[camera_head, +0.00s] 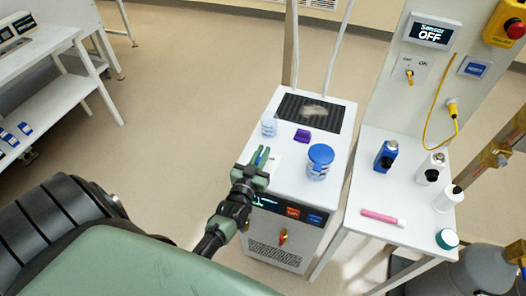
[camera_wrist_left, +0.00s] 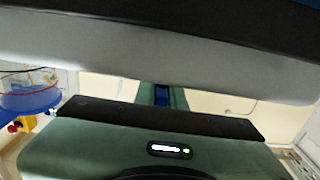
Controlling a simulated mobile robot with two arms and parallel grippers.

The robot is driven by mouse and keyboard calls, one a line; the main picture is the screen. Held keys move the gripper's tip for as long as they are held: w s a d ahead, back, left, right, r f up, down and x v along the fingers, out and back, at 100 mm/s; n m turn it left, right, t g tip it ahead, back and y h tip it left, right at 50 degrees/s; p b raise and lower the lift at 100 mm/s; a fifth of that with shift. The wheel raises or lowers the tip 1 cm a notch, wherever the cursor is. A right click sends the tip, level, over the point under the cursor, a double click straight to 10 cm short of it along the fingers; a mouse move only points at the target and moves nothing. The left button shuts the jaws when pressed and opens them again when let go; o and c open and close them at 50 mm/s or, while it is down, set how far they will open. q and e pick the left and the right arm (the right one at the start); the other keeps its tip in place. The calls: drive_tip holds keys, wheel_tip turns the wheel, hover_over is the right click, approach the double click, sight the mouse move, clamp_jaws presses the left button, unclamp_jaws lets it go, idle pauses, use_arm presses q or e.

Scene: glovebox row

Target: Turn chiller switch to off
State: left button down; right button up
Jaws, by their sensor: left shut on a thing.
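The chiller (camera_head: 335,183) looks to be the white cabinet with a dark vented top and a front panel. A small red and yellow switch (camera_head: 283,238) sits low on its front; I cannot make out its position. My left gripper (camera_head: 261,160) is above the cabinet's left front edge, up and left of the switch and apart from it. It is shut on a small blue thing (camera_head: 262,155), which also shows between the fingers in the left wrist view (camera_wrist_left: 163,96). Most of that thing is hidden. My right gripper is not in view.
On the cabinet top stand a blue-lidded jar (camera_head: 319,163), a purple piece (camera_head: 302,136) and a clear container (camera_head: 269,127). A white side table (camera_head: 377,173) with bottles and a pink tube adjoins at right. A wall panel (camera_head: 432,32) reads "Sensor OFF".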

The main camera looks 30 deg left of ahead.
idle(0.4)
use_arm(q)
drive_tip(key=c, duration=1.5)
unclamp_jaws()
drive_tip(key=shift+s+d, duration=0.1)
drive_tip(key=shift+s, duration=0.25)
drive_tip(key=b+v, duration=0.1)
drive_tip(key=v, duration=0.6)
drive_tip(key=shift+s+b, duration=0.1)
drive_tip(key=shift+b, duration=0.2)
